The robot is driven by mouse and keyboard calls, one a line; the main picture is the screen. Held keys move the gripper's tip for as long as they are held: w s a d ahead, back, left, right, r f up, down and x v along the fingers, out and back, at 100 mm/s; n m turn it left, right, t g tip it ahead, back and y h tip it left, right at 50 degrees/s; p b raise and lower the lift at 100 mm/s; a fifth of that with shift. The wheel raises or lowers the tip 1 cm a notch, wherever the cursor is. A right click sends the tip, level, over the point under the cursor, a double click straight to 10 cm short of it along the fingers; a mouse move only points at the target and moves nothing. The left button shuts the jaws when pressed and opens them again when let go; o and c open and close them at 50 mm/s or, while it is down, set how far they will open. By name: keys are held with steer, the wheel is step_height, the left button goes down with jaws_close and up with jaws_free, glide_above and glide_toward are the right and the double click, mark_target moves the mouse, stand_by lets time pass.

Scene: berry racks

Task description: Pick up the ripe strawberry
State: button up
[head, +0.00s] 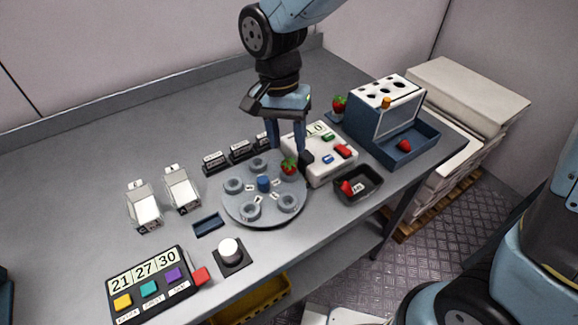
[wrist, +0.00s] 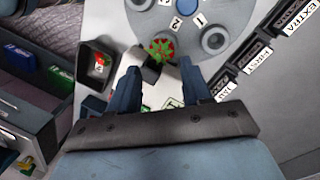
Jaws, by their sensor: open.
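A red strawberry with green leaves (head: 289,166) sits at a cup on the grey round turntable (head: 264,221), on its far right side. It also shows in the wrist view (wrist: 161,48), leaves toward the camera. My gripper (head: 286,151) points down above this berry, its fingers apart and empty. In the wrist view the berry lies just beyond the fingertips (wrist: 160,68), between their lines. Other red strawberries are in the black bin (head: 346,187), in the blue tray (head: 405,146) and beside the sorter box (head: 339,103).
A white panel with coloured buttons (head: 322,168) stands close to the right of my fingers. Small black labelled blocks (head: 240,150) stand behind the turntable. White cartons (head: 183,188), a white-topped knob (head: 230,250) and a number panel (head: 148,285) are to the left. The back left of the table is clear.

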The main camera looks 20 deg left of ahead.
mark_target(289, 162)
steer(key=shift+s+d+f, duration=0.1)
steer(key=shift+s+f, duration=0.05)
steer(key=shift+f, duration=0.85)
steer(key=shift+s+d+f, duration=0.1)
steer(key=shift+s+f, duration=0.05)
steer(key=shift+f, duration=0.9)
steer(key=shift+s+d+f, duration=0.1)
steer(key=shift+s+f, duration=0.05)
steer(key=shift+f, duration=0.85)
steer(key=c, duration=0.3)
